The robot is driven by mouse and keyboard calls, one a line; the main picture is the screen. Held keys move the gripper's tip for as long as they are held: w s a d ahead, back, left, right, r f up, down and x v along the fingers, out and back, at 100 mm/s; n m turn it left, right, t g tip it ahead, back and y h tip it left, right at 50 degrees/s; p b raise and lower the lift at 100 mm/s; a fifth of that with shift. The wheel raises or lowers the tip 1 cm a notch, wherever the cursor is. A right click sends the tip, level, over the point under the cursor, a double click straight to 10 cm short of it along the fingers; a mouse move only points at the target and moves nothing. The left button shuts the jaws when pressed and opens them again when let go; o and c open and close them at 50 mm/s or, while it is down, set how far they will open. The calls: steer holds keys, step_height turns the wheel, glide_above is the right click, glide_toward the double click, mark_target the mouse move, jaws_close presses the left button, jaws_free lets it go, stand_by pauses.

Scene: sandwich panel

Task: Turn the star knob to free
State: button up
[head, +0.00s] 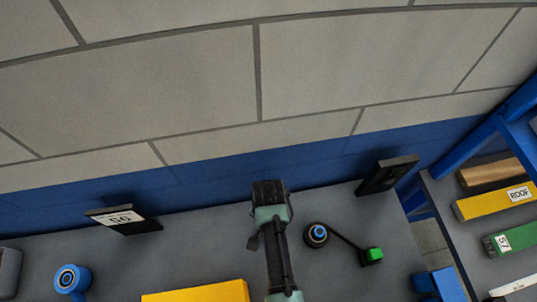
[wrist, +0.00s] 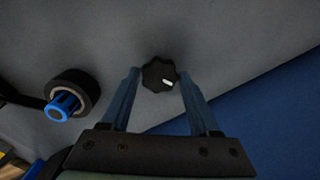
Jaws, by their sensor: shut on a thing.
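The star knob (wrist: 153,76) is black and lobed, with a short white mark on its right side, in the upper middle of the wrist view. My gripper (wrist: 160,80) has its two blue fingers on either side of the knob and is shut on it. In the head view the dark end of my arm (head: 268,192) is over the back of the grey bench top and hides the knob. No label for the free position is readable.
Right of my arm in the head view, a black round fitting with a blue centre (head: 317,234) joins a green-ended piece (head: 374,254). It is left of my fingers in the wrist view (wrist: 66,101). A black stand (head: 387,175), sign (head: 118,218) and yellow block (head: 195,292) are nearby.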

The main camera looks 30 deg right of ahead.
steer(key=n+p, duration=0.2)
steer(key=n, duration=0.4)
steer(key=shift+r, duration=0.1)
steer(key=n+p, duration=0.1)
steer(key=n, duration=0.5)
stand_by(0.6)
steer(key=o, duration=1.4)
steer(key=shift+c, duration=0.2)
step_height(320, 180, up, 13)
steer(key=shift+b, duration=0.35)
